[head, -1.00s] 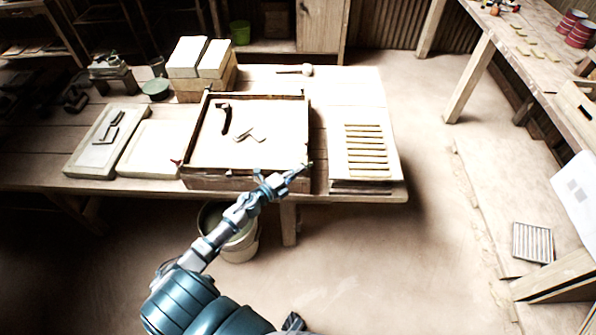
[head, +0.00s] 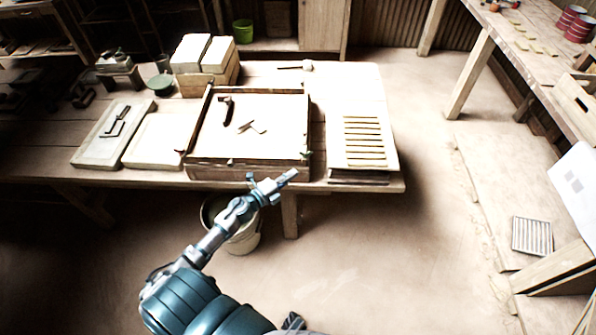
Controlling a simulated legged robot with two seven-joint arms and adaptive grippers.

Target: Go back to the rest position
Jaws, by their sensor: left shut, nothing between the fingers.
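My left gripper (head: 288,177) is shut and empty. It is in front of the near edge of the workbench, over the floor side, just below the near wall of the shallow wooden tray frame (head: 247,171). My left arm reaches up to it from the bottom of the head view. My right gripper is not in view.
The workbench (head: 352,84) bears the frame, a stack of ribbed tiles (head: 365,140), pale slabs (head: 162,136) and white blocks (head: 215,57). A bucket (head: 243,238) stands under my left forearm. The floor (head: 400,260) to the right is open. A side table (head: 535,70) stands at the right.

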